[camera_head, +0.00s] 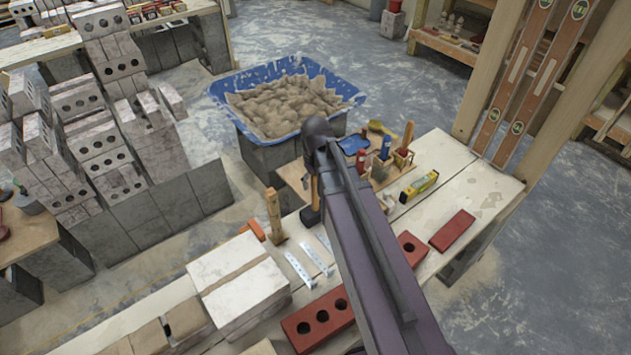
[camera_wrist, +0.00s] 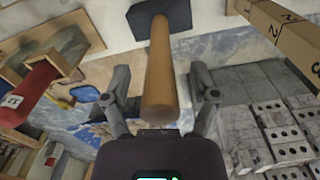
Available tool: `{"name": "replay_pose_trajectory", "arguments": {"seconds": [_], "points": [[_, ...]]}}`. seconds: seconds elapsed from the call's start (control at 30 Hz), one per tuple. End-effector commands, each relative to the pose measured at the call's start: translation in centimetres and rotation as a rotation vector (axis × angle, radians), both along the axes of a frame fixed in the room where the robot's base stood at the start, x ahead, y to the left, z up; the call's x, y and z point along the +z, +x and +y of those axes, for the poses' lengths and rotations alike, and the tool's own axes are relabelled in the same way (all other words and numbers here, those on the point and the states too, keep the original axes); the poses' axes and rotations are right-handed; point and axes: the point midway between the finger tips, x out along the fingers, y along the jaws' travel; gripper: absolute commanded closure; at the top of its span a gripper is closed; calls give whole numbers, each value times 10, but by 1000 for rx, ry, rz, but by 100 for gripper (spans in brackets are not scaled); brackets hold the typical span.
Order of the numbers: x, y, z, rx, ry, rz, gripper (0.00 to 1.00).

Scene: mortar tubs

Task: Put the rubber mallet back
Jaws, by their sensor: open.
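The rubber mallet stands head-down on the workbench, its wooden handle (camera_wrist: 160,70) pointing up toward my wrist camera and its black head (camera_wrist: 150,16) on the bench top. In the head view its handle (camera_head: 314,190) and dark head (camera_head: 309,216) show just left of my arm. My gripper (camera_wrist: 160,88) is open, with one finger on each side of the handle near its upper end. Gaps show between the fingers and the handle. My arm hides the gripper in the head view.
A wooden tool rack (camera_head: 402,158) with red-handled tools stands right of my arm. An upright wooden rule (camera_head: 273,214) stands left of the mallet. A yellow level (camera_head: 418,187) and red bricks (camera_head: 452,230) lie on the bench. A blue mortar tub (camera_head: 222,98) is behind.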

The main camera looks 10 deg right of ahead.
Motion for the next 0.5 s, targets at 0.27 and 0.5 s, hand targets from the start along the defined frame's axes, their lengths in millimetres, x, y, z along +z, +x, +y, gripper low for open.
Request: {"name": "replay_pose_trajectory", "arguments": {"seconds": [0.27, 0.5], "points": [[18, 0, 0, 0, 0, 0, 24], [38, 0, 0, 0, 0, 0, 24]]}}
